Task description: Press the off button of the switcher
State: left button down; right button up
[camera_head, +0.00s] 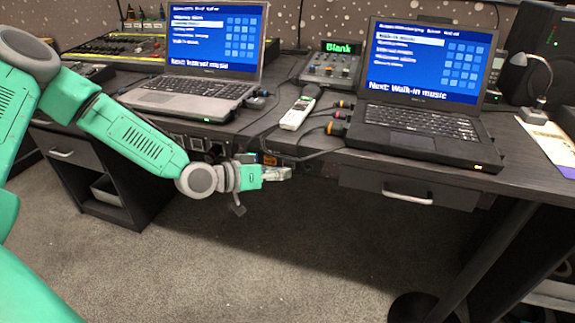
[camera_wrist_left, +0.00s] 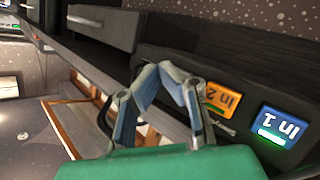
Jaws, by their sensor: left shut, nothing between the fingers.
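The switcher is a dark box mounted below the desk top, behind my left gripper in the head view. In the left wrist view its dark front (camera_wrist_left: 235,78) shows sideways, with an orange "In 2" button (camera_wrist_left: 224,97) and a blue "In 1" button (camera_wrist_left: 280,127). I cannot make out an off button; the fingers may hide it. My left gripper (camera_head: 287,173) is shut and empty, in front of the shelf under the desk. In the left wrist view its fingertips (camera_wrist_left: 160,74) meet beside the "In 2" button; contact cannot be told. My right gripper is not in view.
Two laptops (camera_head: 190,96) (camera_head: 418,126) stand on the desk, with a control box (camera_head: 328,68) reading "Blank" between them. A white handheld device (camera_head: 297,113) and cables lie near the desk edge. A drawer (camera_head: 408,188) hangs to the right.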

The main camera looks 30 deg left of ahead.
pick_arm(q)
jog(key=shift+d+r, duration=0.1)
jog(key=shift+d, duration=0.15)
jog(key=shift+a, duration=0.1)
jog(key=shift+w+a, duration=0.15)
jog(key=shift+a, duration=0.1)
jog(key=shift+w, duration=0.2)
jog(key=shift+d, duration=0.1)
